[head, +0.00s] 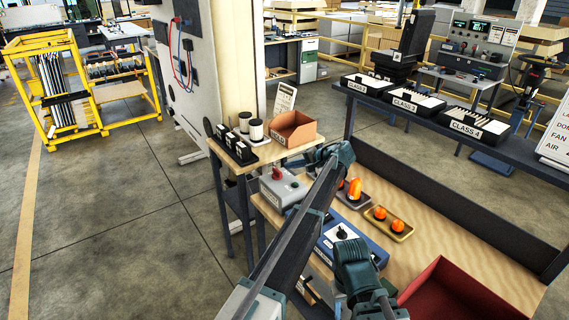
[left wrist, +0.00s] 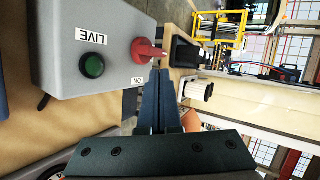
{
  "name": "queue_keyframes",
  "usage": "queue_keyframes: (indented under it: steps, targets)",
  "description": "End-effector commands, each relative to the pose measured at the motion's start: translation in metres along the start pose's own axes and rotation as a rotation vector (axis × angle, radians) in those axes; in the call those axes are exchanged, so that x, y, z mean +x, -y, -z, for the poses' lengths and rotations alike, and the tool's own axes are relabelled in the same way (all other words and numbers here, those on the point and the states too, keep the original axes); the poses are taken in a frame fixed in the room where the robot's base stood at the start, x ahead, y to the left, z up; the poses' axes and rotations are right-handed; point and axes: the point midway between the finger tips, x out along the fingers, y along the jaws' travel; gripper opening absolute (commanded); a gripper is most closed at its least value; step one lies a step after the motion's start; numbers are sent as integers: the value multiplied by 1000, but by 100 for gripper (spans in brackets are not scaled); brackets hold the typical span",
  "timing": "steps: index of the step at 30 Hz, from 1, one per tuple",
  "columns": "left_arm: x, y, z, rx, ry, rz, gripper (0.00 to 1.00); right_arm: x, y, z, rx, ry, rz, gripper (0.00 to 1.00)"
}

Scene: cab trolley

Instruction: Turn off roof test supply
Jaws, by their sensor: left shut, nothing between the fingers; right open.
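The supply box (head: 268,197) is grey and stands at the left end of the wooden bench. Its red rotary handle (head: 277,174) is on top. In the left wrist view, the box (left wrist: 62,25) carries a green lamp (left wrist: 92,66) beside a LIVE label, and the red handle (left wrist: 146,53) points toward an edge, near an ON label (left wrist: 138,81). My left gripper (left wrist: 161,75) is shut and empty, its fingertips close beside the handle's end. I cannot tell whether they touch.
A blue panel box (head: 342,240), a tray with orange lamps (head: 389,225) and a red bin (head: 455,290) are on the bench. A dark raised edge borders the bench's back.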

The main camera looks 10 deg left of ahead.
Motion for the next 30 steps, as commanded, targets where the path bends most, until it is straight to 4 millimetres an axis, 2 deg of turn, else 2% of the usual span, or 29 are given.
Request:
queue_keyframes:
  steps: [1, 6, 12, 18, 30]
  targets:
    - [-16, 5, 0, 2, -4, 0, 0, -13, -1, -1, 0, 0, 0, 50]
    - [-52, 4, 1, 2, -5, 0, 0, -30, -3, -2, 0, 0, 0, 50]
    - [-80, 2, 1, 1, -4, -1, 0, -42, -4, -2, 0, 0, 0, 50]
    - [-92, 0, 1, 1, -4, -1, 0, -46, -4, -3, 0, 0, 0, 50]
    - [-91, -1, -2, 0, -2, -6, 0, -46, -4, -3, 0, 0, 0, 50]
